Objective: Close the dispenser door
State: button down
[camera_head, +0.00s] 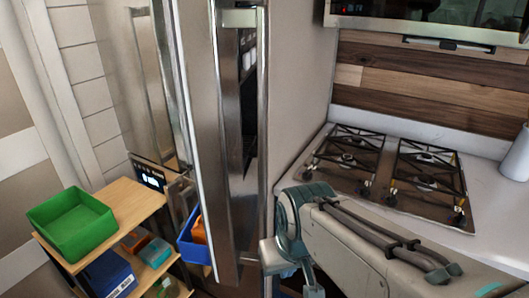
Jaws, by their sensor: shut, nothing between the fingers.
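The dispenser door (207,110) is the tall steel-edged panel left of centre. It stands ajar, seen nearly edge-on, its face turned left. To its right, a dark narrow opening (248,110) with a steel frame shows part of the inside. My arm reaches in from the lower right, and its wrist bends down beside the door's lower right side. The pale end of my gripper (273,256) is low, close to the door's lower edge. It looks shut and empty. Its fingertips are not clearly seen, and I cannot tell whether it touches the door.
A wooden shelf unit (125,205) stands at the lower left with a green bin (71,223) on top and smaller bins below. A blue bin (190,240) sits just left of the door. A counter with a gas hob (385,175) is at the right, under an oven (430,22).

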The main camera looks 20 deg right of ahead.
aim_at(223, 101)
jog(key=k, duration=0.9)
jog(key=u, duration=0.75)
jog(key=i, duration=0.7)
jog(key=z, duration=0.5)
